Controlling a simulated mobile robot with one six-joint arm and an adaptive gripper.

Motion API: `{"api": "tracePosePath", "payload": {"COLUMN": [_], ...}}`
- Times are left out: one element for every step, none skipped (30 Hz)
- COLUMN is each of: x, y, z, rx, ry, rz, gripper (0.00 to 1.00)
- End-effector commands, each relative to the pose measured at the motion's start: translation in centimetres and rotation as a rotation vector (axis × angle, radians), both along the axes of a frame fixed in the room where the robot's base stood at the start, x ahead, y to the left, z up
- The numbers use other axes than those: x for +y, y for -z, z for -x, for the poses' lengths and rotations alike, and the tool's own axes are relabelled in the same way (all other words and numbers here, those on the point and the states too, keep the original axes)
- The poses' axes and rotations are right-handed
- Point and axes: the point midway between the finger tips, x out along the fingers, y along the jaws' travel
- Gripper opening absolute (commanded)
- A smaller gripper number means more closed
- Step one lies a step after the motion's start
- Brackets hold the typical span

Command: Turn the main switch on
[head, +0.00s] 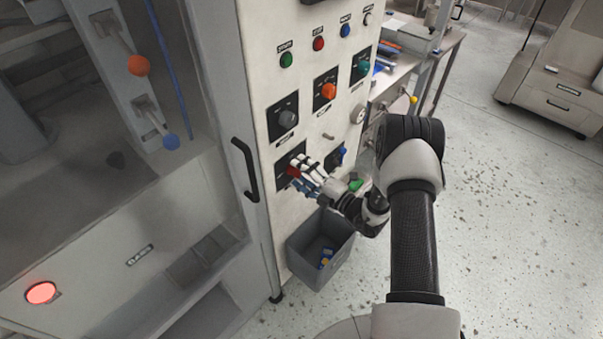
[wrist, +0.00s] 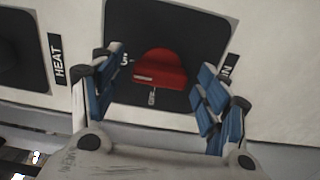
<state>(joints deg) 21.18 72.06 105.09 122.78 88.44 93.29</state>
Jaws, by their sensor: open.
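The main switch looks to be the red rotary knob (wrist: 160,68) on a black square plate (wrist: 190,20) in the wrist view. A white mark shows on the knob's left side. A label at the plate's right edge is partly covered and ends in "IN". My gripper (wrist: 162,85) is open, with one blue-padded finger on each side of the knob and visible gaps between. In the head view my gripper (head: 303,172) is at the panel's lower left, in front of the red knob (head: 293,171), which it partly hides.
The panel also carries a grey knob (head: 288,118), an orange knob (head: 328,90), a teal knob (head: 363,68) and a blue knob (head: 342,153). A door handle (head: 246,170) is just left. Open floor lies to the right.

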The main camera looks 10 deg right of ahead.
Motion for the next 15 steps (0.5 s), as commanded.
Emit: {"api": "tracePosePath", "payload": {"x": [0.0, 0.0, -0.1, -0.3, -0.4, -0.8, -1.0, -1.3, -1.8, -2.2, -2.6, -3.1, -3.5, -3.9, -4.4], "y": [0.0, 0.0, 0.0, 0.0, 0.0, 0.0, 0.0, 0.0, 0.0, 0.0, 0.0, 0.0, 0.0, 0.0, 0.0], "z": [0.0, 0.0, 0.1, 0.3, 0.5, 0.8, 1.1, 1.5, 2.2, 2.6, 3.2, 3.9, 4.5, 5.0, 5.7], "rx": [0.0, 0.0, 0.0, 0.0, 0.0, 0.001, 0.001, 0.002, 0.002, 0.002, 0.002, 0.003, 0.001, 0.001, 0.003], "ry": [0.0, 0.0, 0.001, 0.001, 0.002, 0.003, 0.004, 0.004, 0.006, 0.006, 0.006, 0.006, 0.007, 0.006, 0.007], "rz": [0.0, 0.0, 0.0, 0.0, 0.0, 0.0, 0.0, -0.001, -0.001, 0.0, -0.001, -0.002, -0.002, -0.001, -0.002], "gripper": [0.68, 0.68, 0.68, 0.68, 0.68, 0.68, 0.68, 0.68, 0.68, 0.68, 0.68, 0.68, 0.68, 0.68, 0.68]}}
